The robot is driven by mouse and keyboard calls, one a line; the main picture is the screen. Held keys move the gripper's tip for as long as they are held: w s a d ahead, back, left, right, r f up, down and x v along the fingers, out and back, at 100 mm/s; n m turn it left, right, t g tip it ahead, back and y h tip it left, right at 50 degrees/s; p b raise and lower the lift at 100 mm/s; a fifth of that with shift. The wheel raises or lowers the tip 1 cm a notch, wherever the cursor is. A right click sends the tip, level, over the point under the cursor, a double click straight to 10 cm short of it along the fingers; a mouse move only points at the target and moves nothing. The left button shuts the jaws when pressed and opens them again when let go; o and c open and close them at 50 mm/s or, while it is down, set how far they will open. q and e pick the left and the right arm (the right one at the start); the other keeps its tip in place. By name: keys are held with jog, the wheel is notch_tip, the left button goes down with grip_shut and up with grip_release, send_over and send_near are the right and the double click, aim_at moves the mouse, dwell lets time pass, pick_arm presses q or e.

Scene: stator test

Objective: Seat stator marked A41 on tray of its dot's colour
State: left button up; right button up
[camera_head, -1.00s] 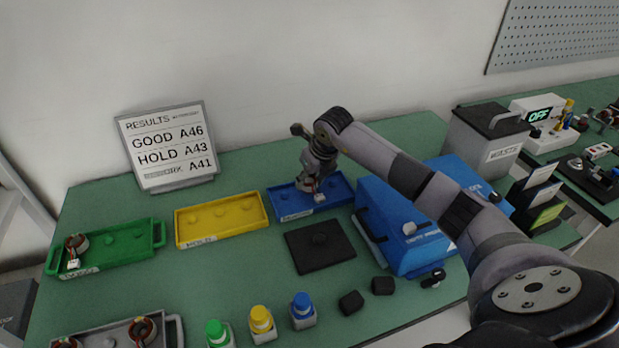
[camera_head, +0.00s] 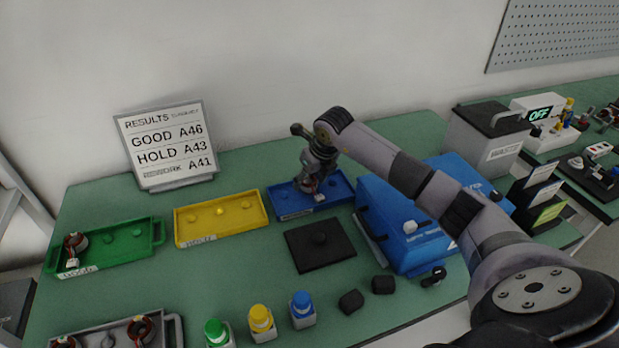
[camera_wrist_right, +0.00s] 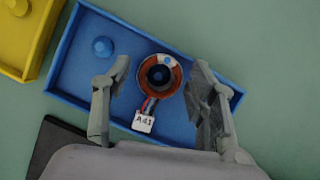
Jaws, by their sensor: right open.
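The stator marked A41 (camera_wrist_right: 161,77) sits in the blue tray (camera_wrist_right: 67,78), around or over a peg at the tray's right part; its ring is copper and dark, with a blue dot. My right gripper (camera_wrist_right: 158,90) is open, with one finger on each side of the stator and gaps between. In the head view the right gripper (camera_head: 312,188) is over the blue tray (camera_head: 290,210) and partly hides the stator. My left gripper is not in view.
A yellow tray (camera_head: 240,230) stands left of the blue one, and a green tray (camera_head: 110,255) with a stator is farther left. A black pad (camera_head: 335,255) lies in front. A blue case (camera_head: 425,255) stands close on the right. The results board (camera_head: 167,150) is behind.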

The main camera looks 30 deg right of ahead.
jog(key=shift+r, duration=0.1)
dwell(0.4)
jog(key=shift+r+p, duration=1.6)
jog(key=shift+r, duration=0.85)
jog(key=o, duration=0.5)
jog(key=shift+o, duration=0.2)
jog(key=shift+f, duration=0.1)
jog(key=v, duration=1.2)
